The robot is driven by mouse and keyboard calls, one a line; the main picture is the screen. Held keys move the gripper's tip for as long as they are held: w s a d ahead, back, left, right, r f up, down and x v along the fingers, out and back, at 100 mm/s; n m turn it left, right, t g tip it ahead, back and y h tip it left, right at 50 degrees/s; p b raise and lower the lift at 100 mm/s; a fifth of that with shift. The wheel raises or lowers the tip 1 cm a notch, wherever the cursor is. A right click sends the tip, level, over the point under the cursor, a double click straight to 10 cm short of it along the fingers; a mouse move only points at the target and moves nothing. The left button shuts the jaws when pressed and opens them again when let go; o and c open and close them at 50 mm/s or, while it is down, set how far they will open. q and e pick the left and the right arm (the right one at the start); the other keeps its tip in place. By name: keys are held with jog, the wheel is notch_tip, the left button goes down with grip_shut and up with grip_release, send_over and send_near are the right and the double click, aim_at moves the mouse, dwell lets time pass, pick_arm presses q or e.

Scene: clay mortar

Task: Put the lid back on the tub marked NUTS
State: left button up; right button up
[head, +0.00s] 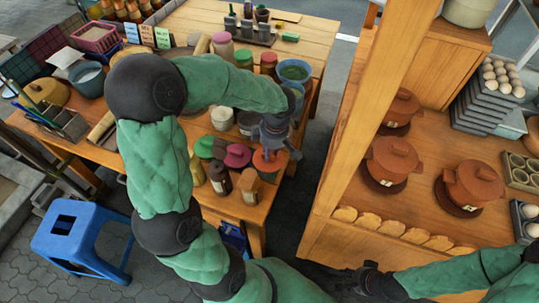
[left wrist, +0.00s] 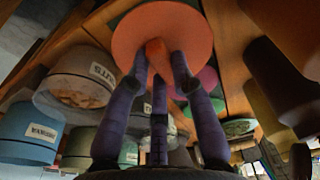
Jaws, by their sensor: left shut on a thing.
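My left gripper (head: 272,138) is shut on the knob of a round orange lid (head: 263,166), over the right part of the wooden table. In the left wrist view the dark fingers (left wrist: 160,75) close around the orange knob, with the lid's disc (left wrist: 150,30) beyond. The tub marked NUTS (left wrist: 70,92) shows there at the left, open with pale contents, its label upside down. The lid is apart from it. In the head view I cannot tell which tub is NUTS. My right gripper (head: 365,280) is low at the right, its jaws unclear.
A pink lid (head: 237,155) and green lids (head: 205,147) lie left of my left gripper. Dark bottles (head: 220,178) stand at the table's front. Other tubs (head: 222,118) stand behind. A counter with clay pots (head: 392,160) is at the right, beyond a wooden post (head: 368,110).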

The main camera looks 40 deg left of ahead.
pick_arm(q)
notch_tip(320, 180, up, 5)
jog(key=shift+f+p, duration=0.1)
jog(key=shift+p, duration=0.6)
jog(key=shift+w+r+p, duration=0.15)
jog(key=shift+r+p, duration=0.3)
jog(key=shift+r, duration=0.3)
jog(key=w+a+r+p, duration=0.25)
jog(key=w+p, duration=0.35)
jog(key=p, duration=0.5)
jog(key=w+a+r+p, duration=0.1)
jog(key=w+r+p, duration=0.2)
jog(key=w+p, duration=0.55)
notch_tip(320, 180, down, 7)
jog(key=s, duration=0.2)
jog(key=shift+s+a+b, duration=0.15)
jog(key=shift+s+b, duration=0.15)
jog(key=shift+b, duration=0.05)
jog(key=shift+b, duration=0.9)
dwell(0.6)
jog(key=shift+f+b, duration=0.2)
jog(key=shift+b, duration=0.75)
dwell(1.0)
